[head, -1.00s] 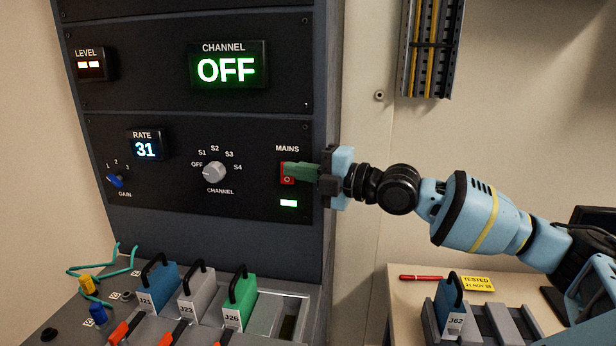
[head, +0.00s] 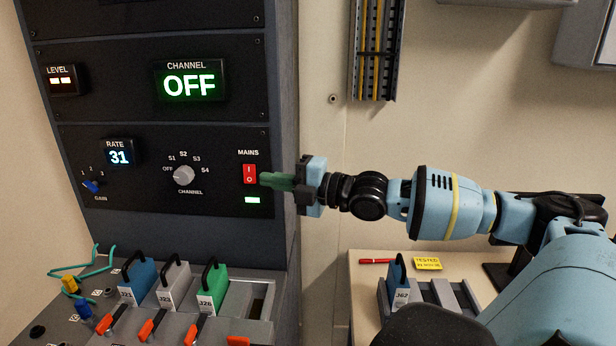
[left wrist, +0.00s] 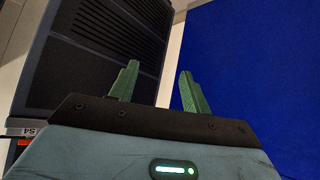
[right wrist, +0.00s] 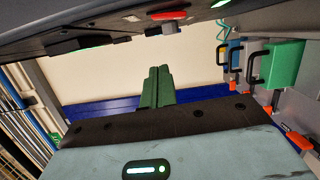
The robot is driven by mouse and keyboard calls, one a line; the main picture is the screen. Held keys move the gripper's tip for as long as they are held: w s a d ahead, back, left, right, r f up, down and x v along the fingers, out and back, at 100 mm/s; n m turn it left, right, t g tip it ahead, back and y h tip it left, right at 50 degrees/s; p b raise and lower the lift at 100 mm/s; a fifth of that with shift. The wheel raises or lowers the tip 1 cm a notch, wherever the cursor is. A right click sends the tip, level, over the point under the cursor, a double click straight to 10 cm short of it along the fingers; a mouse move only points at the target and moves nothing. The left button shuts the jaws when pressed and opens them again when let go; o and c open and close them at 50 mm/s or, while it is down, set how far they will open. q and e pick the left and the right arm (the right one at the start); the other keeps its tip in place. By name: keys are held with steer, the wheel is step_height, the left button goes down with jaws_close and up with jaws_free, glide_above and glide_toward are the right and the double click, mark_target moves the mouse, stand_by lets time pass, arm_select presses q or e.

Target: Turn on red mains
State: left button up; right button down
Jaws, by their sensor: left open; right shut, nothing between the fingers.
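The red mains switch (head: 249,174), marked I above O, sits under the MAINS label on the black front panel. A green lamp (head: 252,200) glows just below it. My right gripper (head: 262,179) is shut and empty, its green fingertips beside the right edge of the switch. In the right wrist view the shut fingers (right wrist: 157,68) point toward the panel's side, and the red switch (right wrist: 168,15) stands apart from the tips. My left gripper (left wrist: 158,68) is open and empty; it shows only in its own wrist view, facing a dark vented cabinet and a blue surface.
The CHANNEL knob (head: 184,175) and blue GAIN knob (head: 92,186) are to the left on the same panel. Handled blocks, including a green one (head: 212,289), stand on the console below. A side table (head: 362,285) is at right.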

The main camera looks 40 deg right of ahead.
arm_select(q)
steer(key=shift+w+a+r+t+p, duration=0.15)
steer(key=shift+w+r+p, duration=0.2)
steer(key=shift+w+r, duration=0.25)
steer(key=shift+w+a+r+t+p, duration=0.15)
steer(key=shift+w+r+p, duration=0.2)
steer(key=shift+w+r, duration=0.2)
arm_select(e)
steer(key=shift+v, duration=2.65)
arm_select(q)
steer(key=shift+s, duration=0.15)
arm_select(e)
steer(key=shift+s, duration=0.1)
